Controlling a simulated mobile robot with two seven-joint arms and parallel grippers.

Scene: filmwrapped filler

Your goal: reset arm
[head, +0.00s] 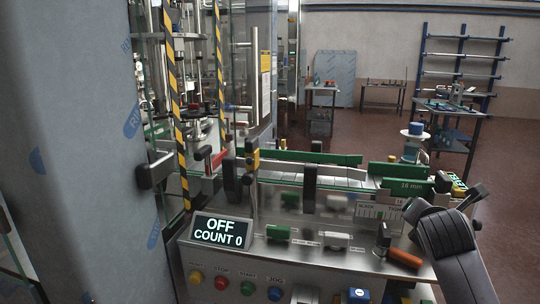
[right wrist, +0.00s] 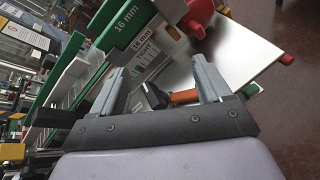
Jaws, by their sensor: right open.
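My right arm comes in from the right in the head view, with its dark gripper (head: 470,205) above the right end of the machine's steel deck. In the right wrist view my right gripper (right wrist: 162,72) is open, its two grey fingers apart with nothing between the tips. An orange-handled tool (right wrist: 184,97) with a dark head shows beyond and between the fingers, apart from them. In the head view the same orange handle (head: 404,258) lies on the deck, left of and below my gripper. My left gripper is not in view.
Green guide rails (head: 305,158) run along the conveyor, with a "16 mm" block near my right gripper. A display (head: 221,231) reads OFF, COUNT 0, above coloured buttons (head: 221,283). A film-covered panel (head: 75,150) fills the left. The floor (head: 510,190) at right is clear.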

